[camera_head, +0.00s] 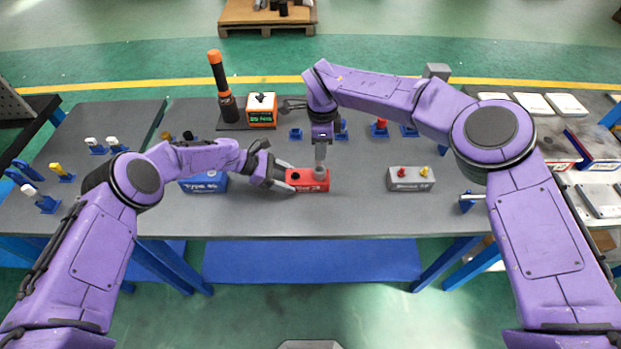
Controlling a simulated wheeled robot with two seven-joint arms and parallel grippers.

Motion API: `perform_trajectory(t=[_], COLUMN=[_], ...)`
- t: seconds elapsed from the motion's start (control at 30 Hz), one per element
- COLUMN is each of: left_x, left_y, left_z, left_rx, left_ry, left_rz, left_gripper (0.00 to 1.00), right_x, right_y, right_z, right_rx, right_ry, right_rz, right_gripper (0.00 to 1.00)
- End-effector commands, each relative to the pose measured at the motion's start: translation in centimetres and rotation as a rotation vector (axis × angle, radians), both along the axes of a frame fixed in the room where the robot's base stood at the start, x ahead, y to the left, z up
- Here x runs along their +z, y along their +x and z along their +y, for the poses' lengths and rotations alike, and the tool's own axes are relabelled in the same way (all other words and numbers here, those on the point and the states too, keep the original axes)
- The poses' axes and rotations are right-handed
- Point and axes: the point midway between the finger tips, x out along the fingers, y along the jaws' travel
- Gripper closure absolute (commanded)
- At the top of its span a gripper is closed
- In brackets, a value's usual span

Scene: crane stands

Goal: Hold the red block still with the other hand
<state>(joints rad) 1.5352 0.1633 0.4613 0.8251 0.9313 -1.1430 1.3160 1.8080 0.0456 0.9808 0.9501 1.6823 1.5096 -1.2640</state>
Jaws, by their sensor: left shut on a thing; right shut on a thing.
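The red block (308,185) sits on the dark grey table near its front middle. A dark round hole or peg shows on its top left. My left gripper (287,177) reaches in from the left and is shut on the block's left end. My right gripper (321,158) points down over the block's right end, shut on a small grey piece (319,174). That piece is at the block's top; I cannot tell whether it sits in a hole. The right fingertips are too small to make out clearly.
A blue block (204,183) lies left of the red one, partly behind my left arm. A grey block (410,179) with red and yellow pegs stands to the right. An orange-topped tool (218,75) and an orange display box (262,110) stand behind. Clear table lies in front.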

Motion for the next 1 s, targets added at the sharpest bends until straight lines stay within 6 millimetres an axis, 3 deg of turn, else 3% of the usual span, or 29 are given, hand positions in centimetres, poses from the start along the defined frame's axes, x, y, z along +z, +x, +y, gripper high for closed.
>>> perform_trajectory(t=[0.33, 0.37, 0.43, 0.77, 1.0], left_x=[0.0, 0.0, 0.0, 0.2, 3.1], left_y=[0.0, 0.0, 0.0, 0.0, 0.1], left_z=[0.0, 0.0, 0.0, 0.3, 4.5], left_rx=[-0.001, -0.001, -0.001, 0.001, 0.005], left_ry=[0.000, 0.000, 0.000, 0.000, 0.000], left_rz=[0.001, 0.001, 0.001, -0.001, -0.002], left_gripper=[0.74, 0.26, 0.03, 0.03, 0.03], right_x=[0.6, 0.6, 0.5, 0.5, 0.5], right_y=[0.0, 0.0, 0.0, 0.0, 0.0], right_z=[0.0, 0.0, 0.0, 0.0, 0.0], right_rx=[0.000, 0.000, 0.000, 0.000, 0.000], right_ry=[0.000, 0.000, 0.000, 0.000, 0.000], right_rz=[0.000, 0.000, 0.000, 0.000, 0.000], right_gripper=[1.00, 1.00, 1.00, 1.00, 1.00])
